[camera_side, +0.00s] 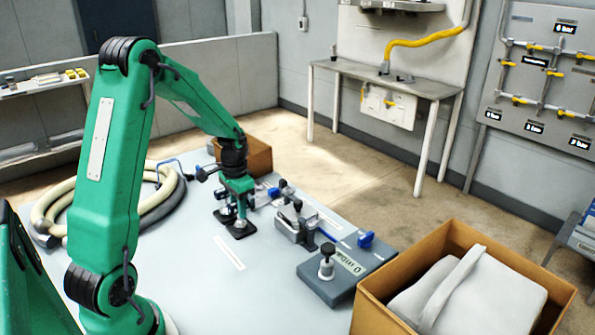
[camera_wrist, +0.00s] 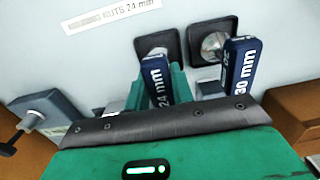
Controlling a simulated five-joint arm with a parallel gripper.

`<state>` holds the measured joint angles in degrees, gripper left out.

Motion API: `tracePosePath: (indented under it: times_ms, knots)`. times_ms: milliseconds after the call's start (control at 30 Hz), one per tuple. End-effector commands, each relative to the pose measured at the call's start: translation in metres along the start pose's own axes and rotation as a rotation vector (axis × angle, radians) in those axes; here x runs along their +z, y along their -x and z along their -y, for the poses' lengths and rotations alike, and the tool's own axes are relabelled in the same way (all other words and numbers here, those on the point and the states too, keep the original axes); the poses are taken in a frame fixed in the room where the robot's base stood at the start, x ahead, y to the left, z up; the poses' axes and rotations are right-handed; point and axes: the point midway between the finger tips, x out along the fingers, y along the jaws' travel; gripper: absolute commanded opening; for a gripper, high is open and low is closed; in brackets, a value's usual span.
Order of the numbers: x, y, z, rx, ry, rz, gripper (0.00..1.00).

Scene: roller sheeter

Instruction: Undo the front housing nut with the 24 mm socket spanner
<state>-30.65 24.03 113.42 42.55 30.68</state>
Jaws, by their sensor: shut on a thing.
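The 24 mm socket spanner has a dark blue handle (camera_wrist: 157,86) with white "24 mm" lettering in the wrist view. My gripper (camera_wrist: 162,92) is shut on this handle, with green fingers on both sides. Its far end lies over a black square pad on the table. In the side view my gripper (camera_side: 238,204) is low over the table, at the pads. A 30 mm spanner (camera_wrist: 239,68) is just right of it, over a second pad. The grey and blue device (camera_side: 298,228) is right of my gripper in the side view. I cannot make out the front housing nut on it.
A dark plate (camera_side: 335,278) with a knobbed post stands at the table's front right. An open cardboard box (camera_side: 405,275) holds a grey bag. A smaller brown box (camera_side: 257,157) is behind my gripper. A coiled hose (camera_side: 62,205) lies left. Bare table shows around the white label strip (camera_side: 229,253).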

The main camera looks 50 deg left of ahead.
Motion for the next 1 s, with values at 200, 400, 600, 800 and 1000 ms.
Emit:
tracePosePath:
  times_ms: [200, 400, 600, 800, 1000]
  knots:
    - [-0.001, 0.004, 0.0, -0.001, 0.0, -0.002, 0.0]
    - [-0.001, 0.015, 0.0, -0.002, 0.0, -0.003, 0.0]
    - [-0.001, 0.026, 0.0, -0.001, 0.0, -0.002, 0.0]
    - [-0.001, 0.037, 0.001, -0.002, 0.0, -0.003, 0.0]
    - [-0.001, 0.048, 0.0, -0.001, 0.0, -0.002, 0.0]
